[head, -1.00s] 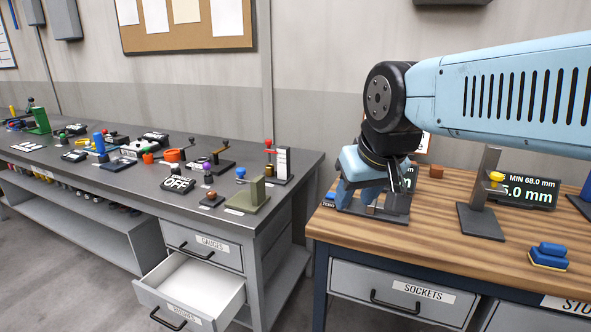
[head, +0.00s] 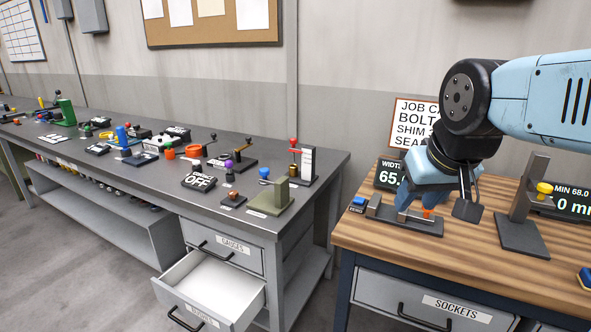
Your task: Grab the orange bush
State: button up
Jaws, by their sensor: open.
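A small orange piece (head: 427,213), which looks like the orange bush, shows low at my gripper's fingers, over a low grey gauge fixture (head: 385,214) on the wooden bench. Most of it is hidden by a finger. My gripper (head: 420,201) points down over the fixture with its jaws open. The piece looks close to the right finger; I cannot tell whether they touch. The fixture's upright grey block (head: 373,204) stands left of the fingers. Other orange parts, a small knob (head: 169,151) and a ring-shaped piece (head: 193,150), stand on the grey bench at the left.
A width display (head: 388,176) and a job card (head: 411,112) stand behind my gripper. A grey stand with a yellow knob (head: 544,188) is to its right. A blue block (head: 357,204) lies left of the fixture. An open drawer (head: 210,285) juts from the grey bench.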

aim_at(293, 169)
jog(key=i, duration=0.9)
jog(key=u, duration=0.05)
